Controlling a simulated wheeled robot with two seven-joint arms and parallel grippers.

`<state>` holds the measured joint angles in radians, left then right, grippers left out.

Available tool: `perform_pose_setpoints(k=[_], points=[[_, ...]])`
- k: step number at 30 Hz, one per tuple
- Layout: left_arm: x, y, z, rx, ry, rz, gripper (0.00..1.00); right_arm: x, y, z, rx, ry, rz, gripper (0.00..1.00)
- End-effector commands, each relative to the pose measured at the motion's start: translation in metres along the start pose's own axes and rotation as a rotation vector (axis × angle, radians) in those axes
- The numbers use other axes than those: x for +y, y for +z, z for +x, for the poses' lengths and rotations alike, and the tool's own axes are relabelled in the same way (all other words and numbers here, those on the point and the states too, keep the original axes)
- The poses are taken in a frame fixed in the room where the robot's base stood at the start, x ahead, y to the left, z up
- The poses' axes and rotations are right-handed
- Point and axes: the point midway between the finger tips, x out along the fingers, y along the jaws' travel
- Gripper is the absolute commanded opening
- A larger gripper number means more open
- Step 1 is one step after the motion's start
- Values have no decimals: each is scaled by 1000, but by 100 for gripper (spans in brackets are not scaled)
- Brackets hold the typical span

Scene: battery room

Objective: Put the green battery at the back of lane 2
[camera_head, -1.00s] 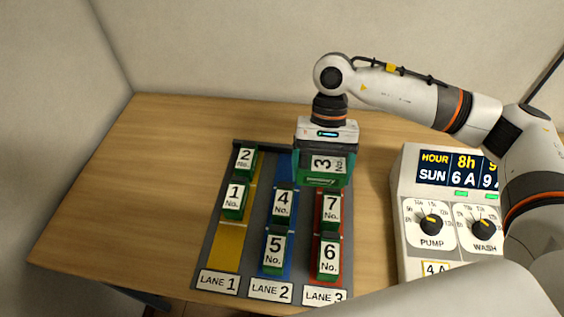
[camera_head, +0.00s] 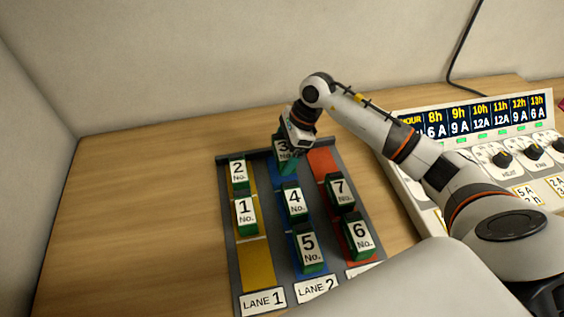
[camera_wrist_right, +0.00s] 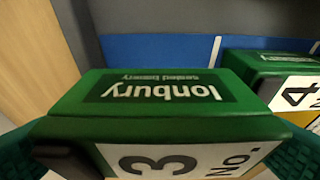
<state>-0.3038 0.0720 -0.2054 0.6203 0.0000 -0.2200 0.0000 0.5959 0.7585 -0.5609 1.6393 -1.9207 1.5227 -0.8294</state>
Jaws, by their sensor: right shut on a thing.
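My right gripper (camera_head: 286,145) is shut on the green battery marked 3 (camera_head: 287,165), at the back end of blue lane 2 (camera_head: 289,238). The battery is upright, behind battery 4 (camera_head: 294,201); whether it touches the lane floor I cannot tell. In the right wrist view the green battery (camera_wrist_right: 170,95) fills the middle, between green finger pads at the lower corners. Blue lane surface (camera_wrist_right: 160,50) shows beyond it, and battery 4 (camera_wrist_right: 270,68) is close at the right. My left gripper is not in view.
Battery 5 (camera_head: 308,250) stands at the front of lane 2. Batteries 2 (camera_head: 238,172) and 1 (camera_head: 246,216) stand in yellow lane 1. Batteries 7 (camera_head: 341,194) and 6 (camera_head: 358,238) stand in red lane 3, whose back is bare. A control panel (camera_head: 480,150) is at the right.

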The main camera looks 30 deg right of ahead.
Motion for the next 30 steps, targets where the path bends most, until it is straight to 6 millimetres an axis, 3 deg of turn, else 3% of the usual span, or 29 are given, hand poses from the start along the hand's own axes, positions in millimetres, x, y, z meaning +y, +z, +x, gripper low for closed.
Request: perform_pose_setpoints(k=[13,25,26,27,30], points=[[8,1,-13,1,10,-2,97,0,15,40,4,0,-1,46],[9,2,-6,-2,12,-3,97,1,18,46,3,2,-4,46],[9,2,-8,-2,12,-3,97,0,19,46,1,0,-4,93],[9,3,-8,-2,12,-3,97,0,18,46,1,0,-3,100],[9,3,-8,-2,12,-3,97,0,18,46,1,-1,-3,100]])
